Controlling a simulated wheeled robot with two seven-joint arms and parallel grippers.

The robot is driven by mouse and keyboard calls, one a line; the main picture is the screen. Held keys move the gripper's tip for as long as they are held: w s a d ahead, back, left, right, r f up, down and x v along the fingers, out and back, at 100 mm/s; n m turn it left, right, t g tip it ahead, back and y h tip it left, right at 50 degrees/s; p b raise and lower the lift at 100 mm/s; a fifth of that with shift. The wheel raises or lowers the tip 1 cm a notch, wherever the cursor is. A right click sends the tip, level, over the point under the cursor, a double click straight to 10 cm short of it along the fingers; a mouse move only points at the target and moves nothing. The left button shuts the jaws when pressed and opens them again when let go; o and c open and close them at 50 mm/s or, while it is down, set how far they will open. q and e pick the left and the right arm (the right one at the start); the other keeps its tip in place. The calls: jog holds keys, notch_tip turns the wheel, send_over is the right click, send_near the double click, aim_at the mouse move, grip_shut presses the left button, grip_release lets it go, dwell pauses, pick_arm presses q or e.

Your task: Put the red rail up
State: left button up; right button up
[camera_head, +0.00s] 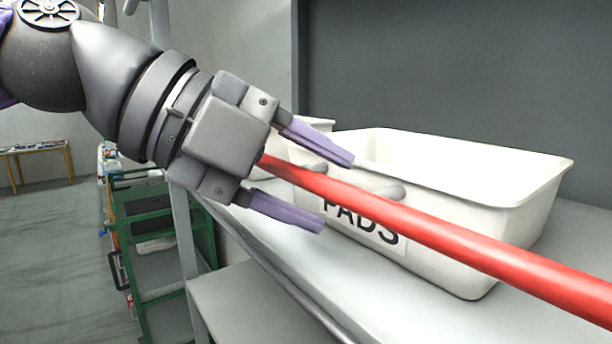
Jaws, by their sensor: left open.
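The red rail (445,236) is a long round bar. It runs from my left gripper down to the right edge of the view, in front of the white bin. My left gripper (338,193) comes in from the upper left, with its two purple fingers spread apart. The rail's near-left end shows between the fingers, close to the palm. The fingers are open and not closed on the rail; whether either one touches it I cannot tell. The rail's right end is out of view. My right gripper is not in view.
A white bin (520,215) labelled PADS stands on a light grey shelf (400,305) behind the rail, with another white bin partly hidden to its left. A grey panel (450,80) rises behind. A green cart (150,265) and a wooden table (38,150) stand at left.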

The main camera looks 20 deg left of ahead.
pick_arm(q)
jog(key=b+v, duration=0.1)
jog(key=v, duration=0.9)
jog(key=shift+b, duration=0.4)
jog(key=shift+f, duration=0.1)
